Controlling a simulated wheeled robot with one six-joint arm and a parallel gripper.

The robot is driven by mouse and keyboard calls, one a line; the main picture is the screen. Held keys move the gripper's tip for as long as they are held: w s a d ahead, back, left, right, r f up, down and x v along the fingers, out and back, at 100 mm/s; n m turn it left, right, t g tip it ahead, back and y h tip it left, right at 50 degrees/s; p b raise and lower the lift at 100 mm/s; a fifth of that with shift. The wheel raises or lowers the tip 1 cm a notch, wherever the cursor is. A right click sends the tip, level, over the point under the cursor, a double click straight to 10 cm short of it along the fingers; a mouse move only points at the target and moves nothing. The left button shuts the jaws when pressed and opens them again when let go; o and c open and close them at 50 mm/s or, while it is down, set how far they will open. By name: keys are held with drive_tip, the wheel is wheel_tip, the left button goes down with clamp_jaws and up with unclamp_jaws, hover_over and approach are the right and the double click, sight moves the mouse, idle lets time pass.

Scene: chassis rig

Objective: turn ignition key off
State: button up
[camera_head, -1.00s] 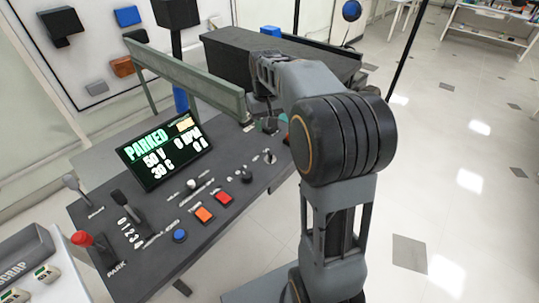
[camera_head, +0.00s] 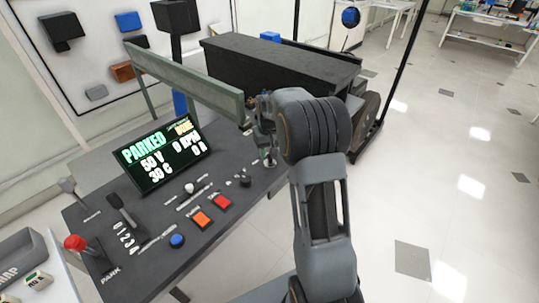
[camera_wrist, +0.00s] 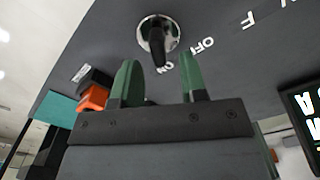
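The ignition key (camera_wrist: 157,42) is a black grip in a round silver bezel on the dark console, seen in the wrist view. Its grip points towards the "ON" label (camera_wrist: 165,68); the "OFF" label (camera_wrist: 203,46) is to the right. My gripper (camera_wrist: 159,78) is open, with its two green fingers apart and nothing between them. The key lies just beyond the fingertips, roughly centred between them; I cannot see any touch. In the head view my gripper (camera_head: 265,132) hangs over the key (camera_head: 269,161), at the right part of the console.
The display (camera_head: 160,152) reads PARKED, 50 V, 0 RPM. A black knob (camera_head: 245,181), red button (camera_head: 222,202), orange button (camera_head: 202,221) and levers stand left of the key. A green-grey beam (camera_head: 185,82) crosses behind. An orange and black part (camera_wrist: 94,92) shows left of the fingers.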

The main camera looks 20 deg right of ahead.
drive_tip(key=shift+f, duration=1.05)
clamp_jaws()
